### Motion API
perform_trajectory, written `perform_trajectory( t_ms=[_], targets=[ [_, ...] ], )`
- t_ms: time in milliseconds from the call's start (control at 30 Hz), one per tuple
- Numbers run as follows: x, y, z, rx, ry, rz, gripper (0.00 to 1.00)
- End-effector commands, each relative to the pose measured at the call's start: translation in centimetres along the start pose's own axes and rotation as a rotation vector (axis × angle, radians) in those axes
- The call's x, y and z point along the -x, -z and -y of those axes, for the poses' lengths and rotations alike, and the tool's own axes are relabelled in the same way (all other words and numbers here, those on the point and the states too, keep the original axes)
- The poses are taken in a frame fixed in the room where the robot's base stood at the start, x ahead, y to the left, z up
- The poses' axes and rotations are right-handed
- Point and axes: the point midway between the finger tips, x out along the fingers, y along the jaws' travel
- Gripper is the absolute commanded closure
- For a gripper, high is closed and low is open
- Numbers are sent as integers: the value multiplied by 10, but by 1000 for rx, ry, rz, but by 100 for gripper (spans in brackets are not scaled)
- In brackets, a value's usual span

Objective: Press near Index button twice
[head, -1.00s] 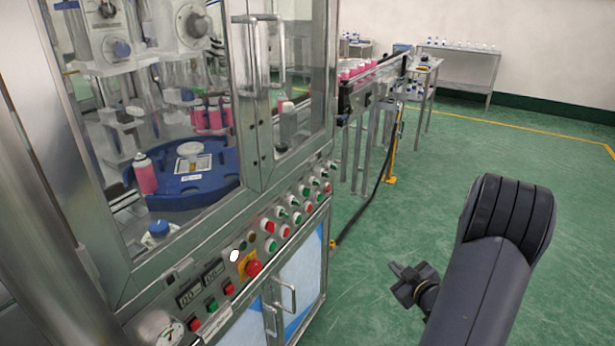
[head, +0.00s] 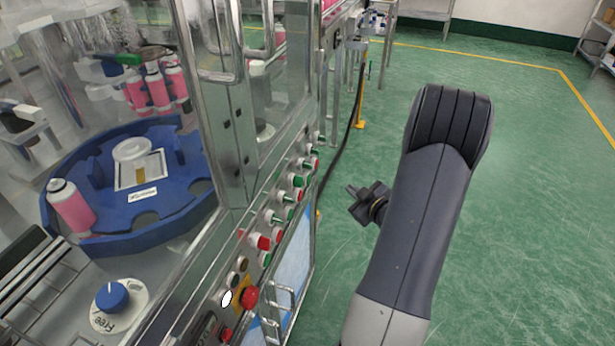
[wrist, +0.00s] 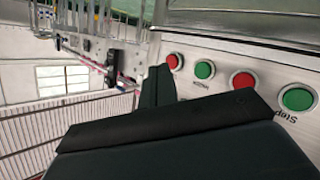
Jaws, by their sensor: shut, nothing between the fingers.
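The machine's sloped control panel (head: 270,228) holds rows of red and green buttons and switches. In the wrist view, a red button (wrist: 174,61), a green button (wrist: 204,70), another red button (wrist: 243,81) and another green button (wrist: 298,98) line the panel. The label by the last green one reads "Step" upside down. I cannot read an Index label in any view. My gripper (head: 366,204) is shut and empty, to the right of the panel and apart from it in the head view. Its dark fingers (wrist: 200,110) cover the lower part of the wrist view.
Behind the machine's glass are a blue turntable (head: 178,212), pink bottles (head: 157,88) and a blue knob (head: 112,296). A red emergency button (head: 249,297) and door handles (head: 283,295) stick out from the front. Green floor (head: 540,220) is clear on the right.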

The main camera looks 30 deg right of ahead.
Motion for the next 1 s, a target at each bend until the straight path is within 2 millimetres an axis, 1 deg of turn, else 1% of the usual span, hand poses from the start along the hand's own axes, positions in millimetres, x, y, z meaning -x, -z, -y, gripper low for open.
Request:
perform_trajectory(
  t_ms=[233,367,800,1000],
  targets=[
    [-1,1,1,0,1,0,100],
    [-6,4,5,1,2,-1,100],
    [-48,33,36,2,3,-2,100],
    [-59,42,43,2,1,-2,100]
  ],
)
